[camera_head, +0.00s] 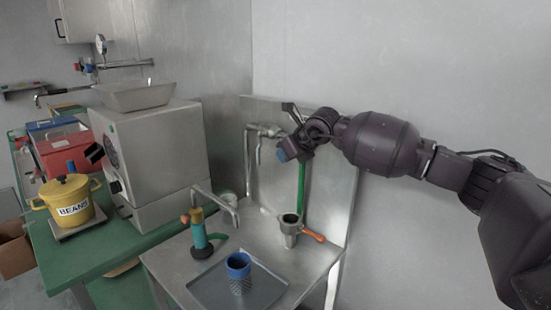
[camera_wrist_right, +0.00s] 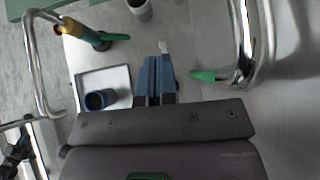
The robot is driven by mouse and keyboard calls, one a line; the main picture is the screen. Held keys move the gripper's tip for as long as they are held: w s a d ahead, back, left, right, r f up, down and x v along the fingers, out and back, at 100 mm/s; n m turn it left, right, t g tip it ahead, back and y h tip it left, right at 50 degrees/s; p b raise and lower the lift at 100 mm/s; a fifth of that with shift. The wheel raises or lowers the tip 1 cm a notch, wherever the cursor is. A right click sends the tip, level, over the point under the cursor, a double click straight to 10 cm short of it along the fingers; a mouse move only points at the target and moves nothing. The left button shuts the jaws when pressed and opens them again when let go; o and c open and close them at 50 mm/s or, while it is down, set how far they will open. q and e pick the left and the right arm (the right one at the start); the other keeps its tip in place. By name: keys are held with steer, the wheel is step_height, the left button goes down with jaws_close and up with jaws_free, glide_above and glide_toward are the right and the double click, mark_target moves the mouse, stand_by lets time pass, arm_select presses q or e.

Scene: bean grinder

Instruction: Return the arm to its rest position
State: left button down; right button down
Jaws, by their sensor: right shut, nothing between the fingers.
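My right arm (camera_head: 385,148) reaches in from the right edge in the head view, raised and stretched out over the metal sink counter (camera_head: 172,262). Its gripper (camera_head: 290,150) hangs above the back of the counter, near the wall tap. In the right wrist view the gripper's two fingers (camera_wrist_right: 153,78) lie together, shut, with nothing between them. Below it in the head view stands a metal grinder cup (camera_head: 289,230) with an orange handle, apart from the gripper. My left gripper shows in neither view.
A blue-rimmed cup (camera_head: 238,268) stands on a grey tray (camera_head: 268,290). A teal and orange tool (camera_head: 198,232), curved taps (camera_head: 222,203) and a green upright bar (camera_head: 301,185) rise nearby. A yellow beans pot (camera_head: 70,200) and a metal machine (camera_head: 160,150) stand left.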

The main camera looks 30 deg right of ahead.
steer(key=v, duration=0.4)
steer(key=shift+s+d+r, duration=0.1)
steer(key=shift+s, duration=0.25)
